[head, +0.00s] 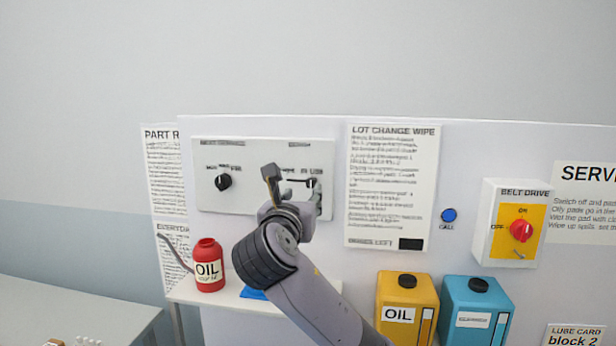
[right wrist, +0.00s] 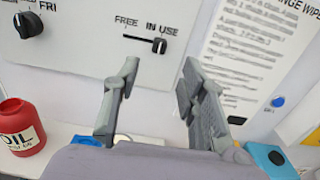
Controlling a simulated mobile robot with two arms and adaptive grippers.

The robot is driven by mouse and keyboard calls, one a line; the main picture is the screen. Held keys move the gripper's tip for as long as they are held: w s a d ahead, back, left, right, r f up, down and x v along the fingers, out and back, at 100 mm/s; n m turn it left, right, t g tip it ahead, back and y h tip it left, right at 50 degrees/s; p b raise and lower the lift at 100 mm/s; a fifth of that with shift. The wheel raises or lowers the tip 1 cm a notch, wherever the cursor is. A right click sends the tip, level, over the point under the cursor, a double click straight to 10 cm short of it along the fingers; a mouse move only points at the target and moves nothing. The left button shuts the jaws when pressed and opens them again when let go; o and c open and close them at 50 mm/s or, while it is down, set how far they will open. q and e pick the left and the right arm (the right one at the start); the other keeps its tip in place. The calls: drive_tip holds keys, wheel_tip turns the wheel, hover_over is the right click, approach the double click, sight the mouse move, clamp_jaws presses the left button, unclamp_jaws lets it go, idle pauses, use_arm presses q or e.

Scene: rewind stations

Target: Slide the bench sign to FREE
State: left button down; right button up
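The bench sign is a slot with a black sliding knob (right wrist: 159,45) on a white panel (head: 240,205). In the right wrist view its labels read FREE at left and IN USE at right. The knob is at the right end, under IN USE. In the head view the knob (head: 312,183) is partly beside my fingers. My right gripper (right wrist: 157,85) is open and empty, its two fingers pointing at the panel below the slot and apart from the knob. It also shows in the head view (head: 292,188). My left gripper is not in view.
A black rotary dial (head: 223,182) is on the same panel at left. A red oil can (head: 208,266) stands on the shelf below. Yellow (head: 406,305) and blue (head: 476,310) containers stand at right.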

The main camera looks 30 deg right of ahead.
sight(311, 182)
drive_tip(key=p+x, duration=0.3)
drive_tip(key=x, duration=0.6)
drive_tip(key=shift+d+r, duration=0.1)
drive_tip(key=shift+w+d, duration=0.2)
drive_tip(key=shift+w, duration=0.15)
clamp_jaws()
